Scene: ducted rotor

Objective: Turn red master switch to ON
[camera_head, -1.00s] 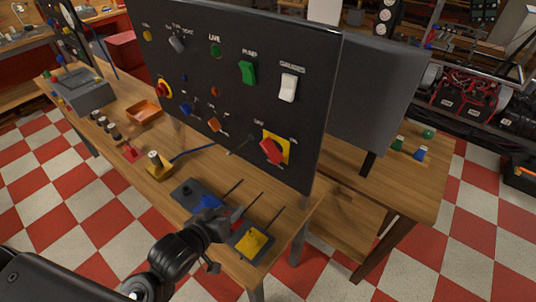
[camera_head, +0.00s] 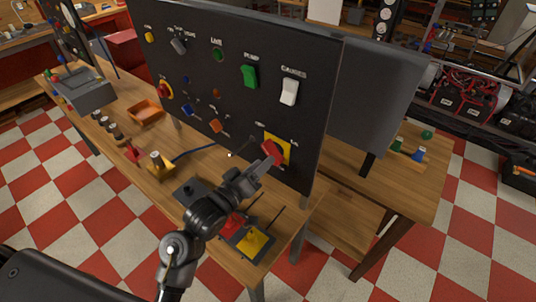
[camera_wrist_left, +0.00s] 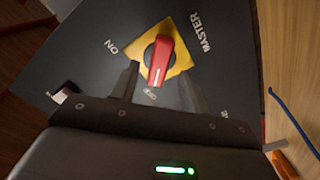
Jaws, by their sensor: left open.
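The red master switch (camera_head: 270,151) sits on a yellow plate (camera_head: 285,148) at the lower right of the upright black panel (camera_head: 240,115). In the left wrist view the red handle (camera_wrist_left: 158,60) stands on its yellow plate (camera_wrist_left: 178,44), its lower end beside the OFF label; the ON label (camera_wrist_left: 111,48) is to the left. My left gripper (camera_head: 266,166) is open just in front of the switch. In the wrist view its fingers lie on either side of the handle's lower end; I cannot tell whether they touch it. My right gripper is not in view.
The panel carries a green switch (camera_head: 249,77), a white switch (camera_head: 289,91) and several knobs.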

